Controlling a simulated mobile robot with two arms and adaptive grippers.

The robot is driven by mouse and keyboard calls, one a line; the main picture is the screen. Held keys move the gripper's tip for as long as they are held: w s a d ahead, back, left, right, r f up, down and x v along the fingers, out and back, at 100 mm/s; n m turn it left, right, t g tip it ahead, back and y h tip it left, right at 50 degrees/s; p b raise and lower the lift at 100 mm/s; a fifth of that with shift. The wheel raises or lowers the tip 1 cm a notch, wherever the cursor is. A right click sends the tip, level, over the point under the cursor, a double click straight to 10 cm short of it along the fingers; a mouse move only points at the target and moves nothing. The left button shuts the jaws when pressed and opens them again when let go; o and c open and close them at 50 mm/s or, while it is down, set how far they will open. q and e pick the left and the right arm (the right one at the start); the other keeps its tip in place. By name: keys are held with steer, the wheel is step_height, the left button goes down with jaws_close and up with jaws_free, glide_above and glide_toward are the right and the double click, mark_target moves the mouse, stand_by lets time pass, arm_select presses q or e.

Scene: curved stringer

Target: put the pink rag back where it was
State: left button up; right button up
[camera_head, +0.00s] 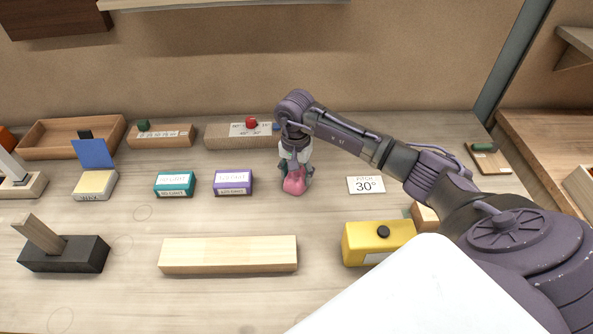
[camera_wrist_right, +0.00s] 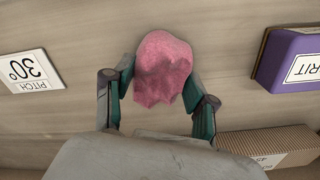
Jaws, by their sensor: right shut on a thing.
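The pink rag (camera_head: 294,183) is a crumpled lump in the middle of the table in the head view, between the purple block and the pitch card. It also shows in the right wrist view (camera_wrist_right: 162,72), between the two fingers. My right gripper (camera_head: 296,172) points down from above and is shut on the rag; its fingers (camera_wrist_right: 158,98) flank the cloth in the wrist view. The rag is at or just above the tabletop; I cannot tell if it touches. My left gripper is not in view.
The purple block (camera_head: 233,182) and teal block (camera_head: 174,184) stand to the left. The "PITCH 30°" card (camera_head: 366,186) lies to the right. A pale wooden bar (camera_head: 228,255) lies in front, a yellow box (camera_head: 378,241) front right. A long wooden block (camera_head: 222,137) stands behind. Bare table surrounds the rag.

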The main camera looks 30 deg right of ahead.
steer(key=shift+f, duration=0.1)
steer(key=shift+f+b, duration=0.15)
steer(key=shift+b, duration=0.15)
steer(key=o, duration=1)
steer(key=shift+r+p, duration=0.3)
steer(key=shift+w+r, duration=0.1)
steer(key=shift+r, duration=0.3)
step_height(320, 180, up, 11)
steer(key=shift+b, duration=1.2)
steer(key=shift+a+f, duration=0.1)
